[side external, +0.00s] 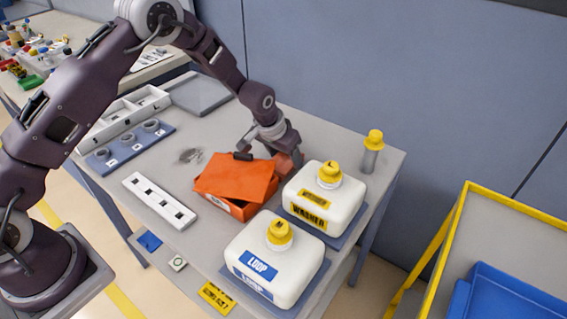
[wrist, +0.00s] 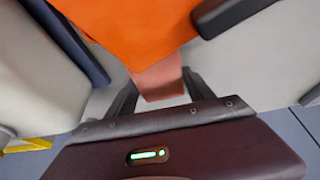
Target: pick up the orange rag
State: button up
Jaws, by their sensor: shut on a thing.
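The orange rag (side external: 236,178) looks like a flat orange sheet lying tilted over an orange box (side external: 245,211). It fills the top middle of the wrist view (wrist: 130,25). My gripper (side external: 268,157) is at the rag's far right edge, pointing down, beside the white WASHER jug (side external: 318,199). It is shut on the rag, though the exact contact is partly hidden. A paler salmon-coloured piece (wrist: 160,78) shows below the orange in the wrist view; I cannot tell whether it is part of the rag.
The WASHER jug stands close to my gripper's right. A second white jug (side external: 262,268), marked LOOP, is at the front. A white strip with dark squares (side external: 159,200) and a blue-grey holder (side external: 130,147) lie left. A yellow-capped bottle (side external: 372,152) stands far right.

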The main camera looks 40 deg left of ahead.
jog(key=shift+c, duration=0.3)
jog(key=shift+r, duration=0.3)
jog(key=a, duration=0.5)
jog(key=a+r, duration=0.1)
jog(key=a, duration=0.2)
jog(key=shift+a, duration=0.15)
notch_tip(320, 180, up, 14)
jog(key=shift+f, duration=0.1)
